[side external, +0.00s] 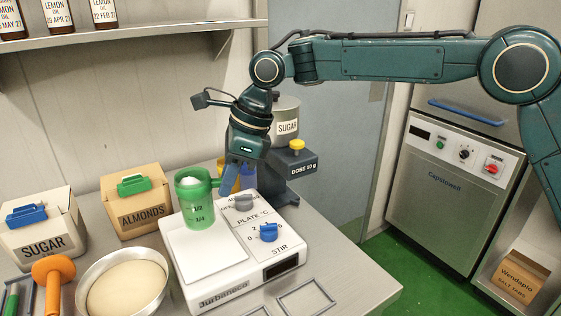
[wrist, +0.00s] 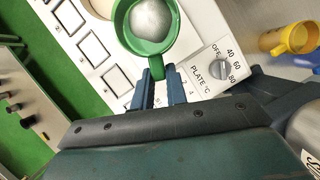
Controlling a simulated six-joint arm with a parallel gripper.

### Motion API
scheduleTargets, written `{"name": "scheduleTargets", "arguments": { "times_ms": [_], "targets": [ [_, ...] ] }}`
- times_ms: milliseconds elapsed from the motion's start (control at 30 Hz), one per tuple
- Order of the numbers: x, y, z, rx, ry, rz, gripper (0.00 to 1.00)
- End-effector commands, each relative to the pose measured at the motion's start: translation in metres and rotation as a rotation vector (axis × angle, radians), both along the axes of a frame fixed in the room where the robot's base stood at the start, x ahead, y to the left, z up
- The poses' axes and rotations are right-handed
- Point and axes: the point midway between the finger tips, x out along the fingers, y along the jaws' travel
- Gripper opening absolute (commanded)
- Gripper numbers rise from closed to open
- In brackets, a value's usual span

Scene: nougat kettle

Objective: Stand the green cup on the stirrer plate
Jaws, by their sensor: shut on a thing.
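The green cup (side external: 197,208) is upright over the back part of the white plate of the stirrer (side external: 188,262) in the side view. My gripper (side external: 227,187) comes down from above right and is shut on the cup's handle. In the wrist view, the fingers (wrist: 162,82) close on the handle side of the green cup (wrist: 126,37). The fingers hide part of the handle.
A blue knob (side external: 268,232) and a grey knob (side external: 244,202) stand right of the plate. A metal bowl (side external: 92,273), orange tool (side external: 53,272), almonds box (side external: 137,203) and sugar box (side external: 38,232) are left. A yellow cup (wrist: 290,40) and dosing machine (side external: 290,168) are behind.

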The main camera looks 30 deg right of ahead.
Motion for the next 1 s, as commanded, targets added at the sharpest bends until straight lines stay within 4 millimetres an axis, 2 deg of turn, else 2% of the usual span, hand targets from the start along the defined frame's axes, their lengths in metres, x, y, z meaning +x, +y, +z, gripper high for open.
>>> {"name": "scheduleTargets", "arguments": {
  "times_ms": [133, 467, 800, 1000],
  "targets": [
    [0.0, 0.0, -0.015, 0.0, 0.0, 0.001, 0.0],
    [0.0, 0.0, -0.024, 0.0, 0.0, 0.001, 0.0],
    [0.0, 0.0, -0.057, 0.0, -0.002, 0.001, 0.0],
    [0.0, 0.0, -0.058, 0.001, -0.003, 0.001, 0.0]
  ]
}}
